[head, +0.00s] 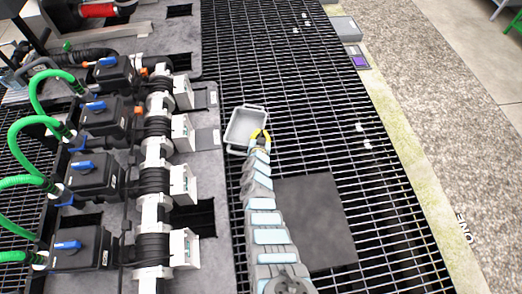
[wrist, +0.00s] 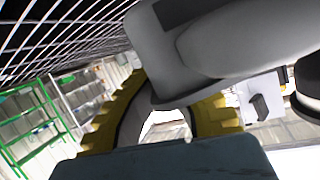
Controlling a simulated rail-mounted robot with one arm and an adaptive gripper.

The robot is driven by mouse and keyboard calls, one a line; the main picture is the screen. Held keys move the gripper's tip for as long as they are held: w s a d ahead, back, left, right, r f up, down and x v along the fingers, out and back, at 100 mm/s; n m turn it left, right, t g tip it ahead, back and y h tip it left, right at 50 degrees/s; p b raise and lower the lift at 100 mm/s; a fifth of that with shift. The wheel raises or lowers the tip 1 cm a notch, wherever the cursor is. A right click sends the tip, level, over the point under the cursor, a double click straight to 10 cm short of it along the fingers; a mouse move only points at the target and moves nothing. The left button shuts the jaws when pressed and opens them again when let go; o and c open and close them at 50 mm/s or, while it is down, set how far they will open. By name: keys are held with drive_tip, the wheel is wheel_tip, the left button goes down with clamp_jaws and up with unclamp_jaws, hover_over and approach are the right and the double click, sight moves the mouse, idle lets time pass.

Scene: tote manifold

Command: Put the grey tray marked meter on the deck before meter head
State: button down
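The grey tray (head: 241,127) is an open, shallow box in the head view, over the black grating just right of the grey deck (head: 207,117). I cannot read any marking on it. My gripper (head: 260,134) has its yellow fingers closed around the tray's near right rim. In the wrist view the tray's grey side (wrist: 225,50) fills the upper right, and its edge passes between the yellow fingers of my gripper (wrist: 165,105). White units with small screens (head: 182,133) line the deck's left part; I cannot tell which is the meter head.
Black valve blocks (head: 98,172) with blue handles and green hoses stand at the left. The deck has dark square openings (head: 200,216). A dark flat plate (head: 316,222) lies on the grating at right. A grey box (head: 346,29) stands at the grating's far right edge.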

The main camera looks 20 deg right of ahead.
drive_tip(key=shift+f+b, duration=4.2)
drive_tip(key=shift+f, duration=0.8)
drive_tip(key=shift+r, duration=0.15)
drive_tip(key=c, duration=1.8)
unclamp_jaws()
drive_tip(key=o, duration=0.6)
drive_tip(key=shift+c, duration=0.2)
drive_tip(key=shift+s+r+p, duration=0.1)
drive_tip(key=shift+s+p, duration=0.05)
drive_tip(key=shift+p, duration=0.2)
